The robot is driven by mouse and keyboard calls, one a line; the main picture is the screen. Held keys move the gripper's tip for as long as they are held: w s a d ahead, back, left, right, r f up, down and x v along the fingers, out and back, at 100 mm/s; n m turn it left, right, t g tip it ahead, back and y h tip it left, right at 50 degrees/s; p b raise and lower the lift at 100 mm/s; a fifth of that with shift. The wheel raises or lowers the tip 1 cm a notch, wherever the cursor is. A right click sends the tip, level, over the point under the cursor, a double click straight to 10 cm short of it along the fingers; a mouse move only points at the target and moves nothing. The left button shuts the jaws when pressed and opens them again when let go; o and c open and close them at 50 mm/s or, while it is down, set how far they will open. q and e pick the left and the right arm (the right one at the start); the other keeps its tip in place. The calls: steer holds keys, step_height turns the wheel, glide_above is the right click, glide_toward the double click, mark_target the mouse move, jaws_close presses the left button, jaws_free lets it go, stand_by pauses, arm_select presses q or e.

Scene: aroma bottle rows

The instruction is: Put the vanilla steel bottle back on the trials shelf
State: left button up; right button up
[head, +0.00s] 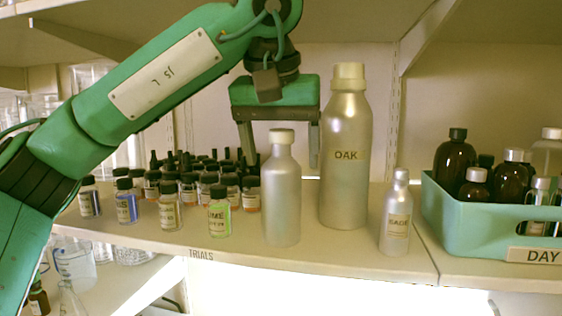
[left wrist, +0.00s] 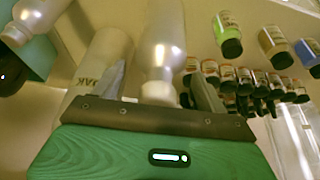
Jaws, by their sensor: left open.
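A plain steel bottle (head: 281,195) with a pale cap stands upright on the shelf labelled TRIALS (head: 201,254). No label shows on it, so I cannot read whether it is vanilla. My left gripper (head: 280,150) is open above it, pointing down, with one finger to each side of the cap in the picture. In the left wrist view the bottle (left wrist: 163,35) has its cap between the two open fingers (left wrist: 157,88), with gaps on both sides. A larger steel bottle labelled OAK (head: 346,175) stands to its right; it also shows in the left wrist view (left wrist: 104,55). My right gripper is out of view.
A small steel bottle (head: 396,215), its label hard to read, stands near the front edge. A green crate (head: 470,225) labelled DAY holds dark bottles at right. Several small black-capped vials, one with green liquid (head: 220,215), crowd the left. An upper shelf overhangs.

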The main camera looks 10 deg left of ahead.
arm_select(q)
steer(key=s+b, duration=0.5)
steer(key=s, duration=0.7)
